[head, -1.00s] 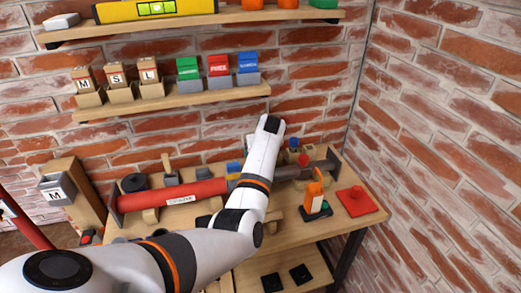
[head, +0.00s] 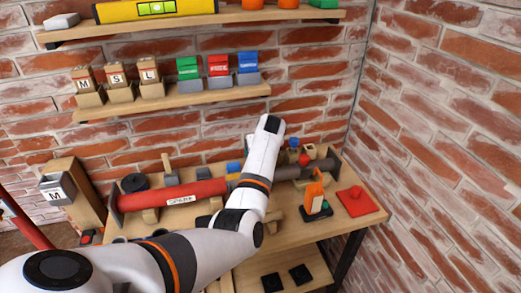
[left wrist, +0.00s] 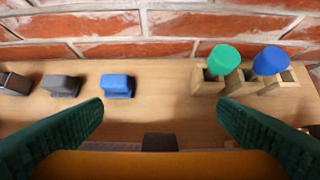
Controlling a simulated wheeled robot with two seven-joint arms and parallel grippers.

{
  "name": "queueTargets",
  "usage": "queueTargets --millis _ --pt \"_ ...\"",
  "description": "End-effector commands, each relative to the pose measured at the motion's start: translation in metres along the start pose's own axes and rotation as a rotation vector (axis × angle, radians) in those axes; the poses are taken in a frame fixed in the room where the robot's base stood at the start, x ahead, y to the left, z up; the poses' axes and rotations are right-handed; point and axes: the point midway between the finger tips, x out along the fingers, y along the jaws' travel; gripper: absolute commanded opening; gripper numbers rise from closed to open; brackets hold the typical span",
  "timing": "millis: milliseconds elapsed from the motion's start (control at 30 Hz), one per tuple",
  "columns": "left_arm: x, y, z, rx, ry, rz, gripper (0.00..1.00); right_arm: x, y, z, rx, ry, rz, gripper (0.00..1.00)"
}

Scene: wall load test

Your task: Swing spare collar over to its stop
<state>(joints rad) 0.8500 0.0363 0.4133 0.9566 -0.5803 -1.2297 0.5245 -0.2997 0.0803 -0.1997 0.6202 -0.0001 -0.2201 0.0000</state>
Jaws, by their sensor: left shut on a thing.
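A long bar runs along the bench, with a red sleeve (head: 195,190) at left bearing a small white label whose lettering I cannot read surely. The bar's grey stretch (head: 288,174) continues right of the arm to a dark end bracket (head: 333,158). In the head view my arm hides my left gripper. In the left wrist view, its dark green fingers (left wrist: 160,105) stand wide apart, shut on a broad yellow-orange thing (left wrist: 160,166). My right gripper is not in view.
Behind the bar are blue (left wrist: 117,86) and grey (left wrist: 61,86) blocks, and wooden holders with a green peg (left wrist: 224,60) and a blue peg (left wrist: 271,61). An orange upright piece (head: 314,195) and a red pad (head: 357,200) occupy the bench's right end. Brick walls close the back and right.

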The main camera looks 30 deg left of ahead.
Motion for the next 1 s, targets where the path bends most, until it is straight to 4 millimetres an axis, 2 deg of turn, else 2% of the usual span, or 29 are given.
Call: queueTargets --millis 33,167,200,267,533,667,767,1000 --pt "0.007 0.002 -0.01 0.004 0.02 0.007 0.41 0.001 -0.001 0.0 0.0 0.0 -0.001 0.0" --pt "0.007 0.002 -0.01 0.004 0.021 0.007 0.41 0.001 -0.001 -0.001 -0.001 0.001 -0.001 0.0" --pt "0.007 0.002 -0.01 0.004 0.021 0.007 0.88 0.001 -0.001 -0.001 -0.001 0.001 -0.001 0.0" --pt "0.006 0.002 -0.01 0.004 0.019 0.006 0.98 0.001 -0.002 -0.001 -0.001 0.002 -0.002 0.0" --pt "0.003 0.001 -0.005 0.002 0.01 0.004 1.0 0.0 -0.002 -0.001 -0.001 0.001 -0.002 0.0" --pt "-0.007 0.0 -0.004 0.001 0.007 0.003 1.0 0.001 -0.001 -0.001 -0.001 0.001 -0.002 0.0" --pt "-0.022 0.0 -0.004 0.001 0.006 0.001 1.0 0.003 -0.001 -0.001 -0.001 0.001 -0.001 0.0" --pt "-0.071 0.0 -0.005 0.001 0.01 0.002 1.0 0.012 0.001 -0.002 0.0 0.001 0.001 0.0"
